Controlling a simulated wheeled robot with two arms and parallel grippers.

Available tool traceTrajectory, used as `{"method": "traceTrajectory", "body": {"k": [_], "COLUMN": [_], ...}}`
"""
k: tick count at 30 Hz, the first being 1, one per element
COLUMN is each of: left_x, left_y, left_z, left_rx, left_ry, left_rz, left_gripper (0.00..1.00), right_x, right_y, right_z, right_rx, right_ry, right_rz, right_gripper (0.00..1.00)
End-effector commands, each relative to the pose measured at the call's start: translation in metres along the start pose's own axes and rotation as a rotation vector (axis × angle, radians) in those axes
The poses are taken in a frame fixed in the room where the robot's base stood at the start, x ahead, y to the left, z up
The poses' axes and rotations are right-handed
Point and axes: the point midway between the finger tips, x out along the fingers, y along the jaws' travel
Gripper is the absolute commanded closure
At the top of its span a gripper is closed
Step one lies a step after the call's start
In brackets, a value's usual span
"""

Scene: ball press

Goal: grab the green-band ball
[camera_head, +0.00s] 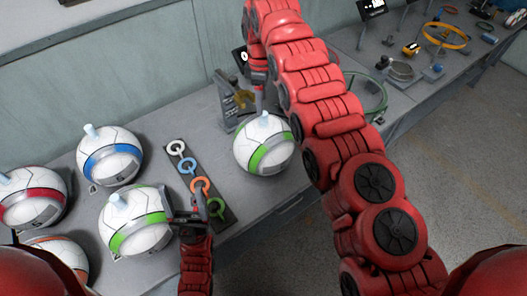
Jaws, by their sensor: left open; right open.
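One white ball with a green band (137,222) sits at the front of the bench, left of centre. A second green-band ball (263,143) sits further right, below a grey press-like device (232,105). My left gripper (188,218) is open, just right of the front green-band ball; I cannot tell whether it touches it. My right arm arches over the bench, and its gripper (258,98) points down, open, above and behind the second ball. Its fingertips are small and partly hard to make out.
A blue-band ball (111,155), a red-band ball (32,197) and an orange-band ball (62,257) stand at the left. A dark strip with coloured rings (176,148) lies between the green-band balls. A green hoop (376,95) and a yellow hoop (445,36) stand right.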

Motion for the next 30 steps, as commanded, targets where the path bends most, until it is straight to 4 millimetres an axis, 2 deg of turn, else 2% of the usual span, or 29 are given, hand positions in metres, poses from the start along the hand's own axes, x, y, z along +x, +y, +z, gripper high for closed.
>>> {"method": "traceTrajectory", "body": {"k": [4,11,17,18,21,30], "left_x": [0.009,0.014,0.037,0.033,0.032,0.032], "left_y": [0.000,-0.001,-0.002,-0.002,-0.002,-0.002], "left_z": [-0.002,-0.002,-0.006,-0.006,-0.005,-0.005], "left_rx": [0.000,0.000,0.000,0.000,0.000,0.000], "left_ry": [0.001,0.000,0.000,0.001,0.000,0.000], "left_rz": [0.000,0.000,0.000,0.000,0.000,0.000], "left_gripper": [0.29,0.29,0.29,0.29,0.29,0.29], "right_x": [0.018,0.026,0.047,0.058,0.069,0.075], "right_y": [0.000,0.000,-0.001,0.000,0.001,0.002], "right_z": [0.001,0.001,0.007,0.005,0.004,0.006], "right_rx": [0.000,0.001,0.001,-0.001,0.000,0.000], "right_ry": [-0.001,-0.001,-0.001,0.002,0.004,0.001], "right_rz": [-0.001,0.000,-0.004,-0.001,0.002,0.003], "right_gripper": [0.33,0.33,0.33,0.33,0.33,0.33]}}
